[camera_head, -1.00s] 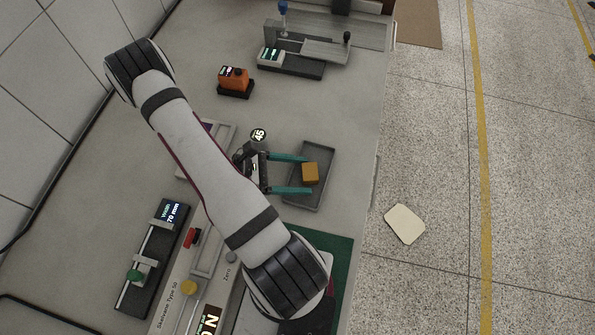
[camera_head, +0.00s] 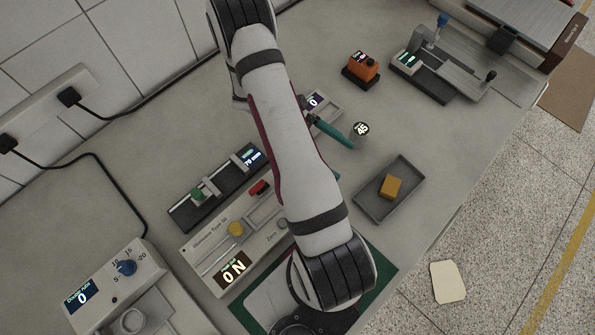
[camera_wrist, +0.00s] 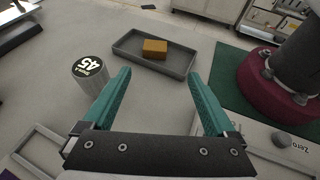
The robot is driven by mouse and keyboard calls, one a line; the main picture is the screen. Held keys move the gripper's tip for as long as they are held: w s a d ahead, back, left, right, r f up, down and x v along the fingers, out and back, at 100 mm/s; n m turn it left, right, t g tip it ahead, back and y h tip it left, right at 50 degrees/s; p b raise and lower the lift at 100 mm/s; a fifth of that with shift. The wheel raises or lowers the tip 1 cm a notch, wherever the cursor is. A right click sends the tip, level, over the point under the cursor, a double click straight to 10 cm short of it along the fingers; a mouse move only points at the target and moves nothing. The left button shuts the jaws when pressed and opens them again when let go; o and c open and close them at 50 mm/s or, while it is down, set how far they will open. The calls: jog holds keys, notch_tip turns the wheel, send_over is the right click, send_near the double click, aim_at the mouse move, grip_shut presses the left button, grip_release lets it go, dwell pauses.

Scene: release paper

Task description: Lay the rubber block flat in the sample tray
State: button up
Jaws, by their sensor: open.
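The rubber block, an orange-tan block (camera_head: 390,187), lies inside the grey sample tray (camera_head: 411,203) on the bench, right of my arm. It rests on the tray floor on a broad face, apart from the walls as far as I can tell. In the wrist view the block (camera_wrist: 155,48) and the tray (camera_wrist: 181,69) are ahead, beyond my fingertips. My gripper (camera_wrist: 160,82) is open and empty, its teal fingers spread.
A cylinder marked 45 (camera_head: 361,129) stands close to my gripper, left of the tray. An orange device (camera_head: 361,67) and a grey slide instrument (camera_head: 437,75) stand farther back. A force tester (camera_head: 232,243) and a width gauge (camera_head: 214,188) lie left of my arm.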

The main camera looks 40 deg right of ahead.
jog(key=w+a+r+m+t+y, duration=0.2)
jog(key=a+r+m+t, duration=0.2)
jog(key=a+r, duration=0.55)
jog(key=s+a+r+m+t+y, duration=0.2)
jog(key=a+r+t, duration=0.1)
jog(key=a, duration=0.4)
jog(key=s+a+r+m+t+y, duration=0.2)
jog(key=a+r+m+t, duration=0.1)
jog(key=a, duration=0.5)
jog(key=shift+s+r+m+t, duration=0.3)
jog(key=shift+r+t, duration=0.45)
jog(key=shift+t, duration=0.45)
